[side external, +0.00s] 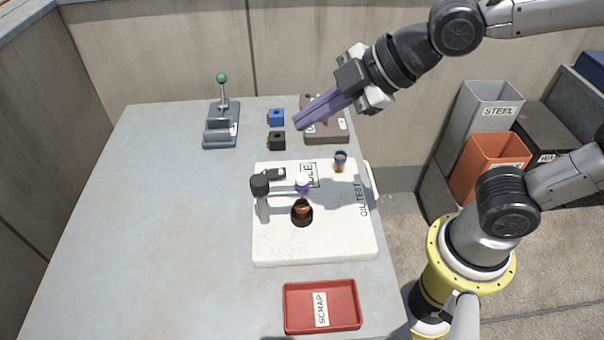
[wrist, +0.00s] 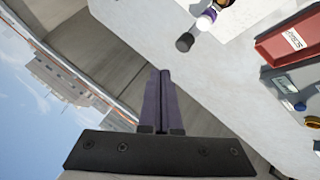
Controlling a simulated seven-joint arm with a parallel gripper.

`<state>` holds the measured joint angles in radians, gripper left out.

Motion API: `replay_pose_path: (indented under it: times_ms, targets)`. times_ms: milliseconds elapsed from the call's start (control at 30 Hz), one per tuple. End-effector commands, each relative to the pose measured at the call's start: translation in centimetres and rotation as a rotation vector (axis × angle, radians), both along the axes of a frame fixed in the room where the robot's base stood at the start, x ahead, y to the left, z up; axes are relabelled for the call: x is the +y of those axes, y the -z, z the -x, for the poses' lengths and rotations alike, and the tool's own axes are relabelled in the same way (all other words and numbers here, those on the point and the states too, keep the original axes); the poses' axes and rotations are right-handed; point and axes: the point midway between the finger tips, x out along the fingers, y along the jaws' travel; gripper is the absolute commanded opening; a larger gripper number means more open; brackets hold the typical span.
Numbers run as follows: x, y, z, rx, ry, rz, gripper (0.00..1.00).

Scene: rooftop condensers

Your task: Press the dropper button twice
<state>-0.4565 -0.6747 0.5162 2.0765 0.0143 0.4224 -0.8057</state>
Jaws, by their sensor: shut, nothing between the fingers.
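The dropper has a white and purple top (side external: 302,184) held upright over a small brown bottle (side external: 302,211) on a white board (side external: 330,240) in the side view. A stand with a black-capped post (side external: 261,195) is beside it on the left. In the wrist view the dropper top (wrist: 206,18) shows near the upper edge, with the dark cap (wrist: 185,42) close by. My gripper (side external: 298,125) has long purple fingers, shut and empty, well above the table and behind the dropper in the side view. It also shows in the wrist view (wrist: 161,72).
A red scrap tray (side external: 290,310) is at the front. A small blue-topped piece (side external: 340,160) sits on the board. The table's left side is clear.

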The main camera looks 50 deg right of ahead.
Motion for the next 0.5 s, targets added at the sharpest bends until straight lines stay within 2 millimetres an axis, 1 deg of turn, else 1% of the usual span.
replay_pose_path:
  times_ms: [333,500]
  targets:
    - [0.0,0.1,0.0,0.002,0.001,0.000,0.00]
    - [0.0,1.2,0.1,0.004,0.001,0.001,0.00]
